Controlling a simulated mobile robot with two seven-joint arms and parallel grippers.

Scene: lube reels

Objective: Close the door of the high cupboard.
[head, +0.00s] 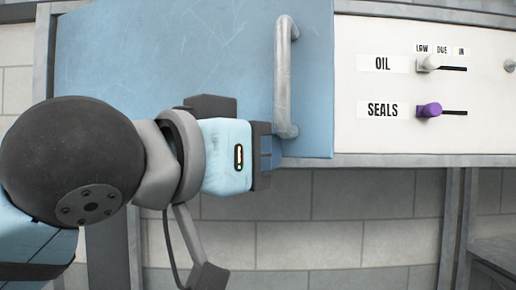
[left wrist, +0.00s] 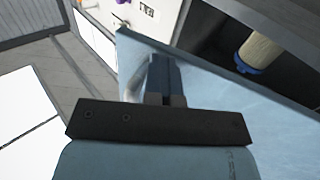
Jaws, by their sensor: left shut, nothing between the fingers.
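The cupboard door (head: 170,60) is a scratched blue panel with a vertical grey handle (head: 285,75) near its right edge. In the left wrist view the door (left wrist: 275,110) stands open: past its edge I see the dark cupboard inside. My left gripper (head: 272,152) is shut and empty at the door's lower right corner, beside the handle's lower end. Its fingers also show in the left wrist view (left wrist: 164,70), in front of the door panel. Whether they touch the door I cannot tell. My right gripper is not in view.
A white panel (head: 425,140) right of the door carries OIL and SEALS sliders, with a white knob (head: 430,62) and a purple knob (head: 431,110). A cream and blue reel (left wrist: 258,52) shows inside the cupboard. Grey posts (head: 455,215) stand below; a block wall is behind.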

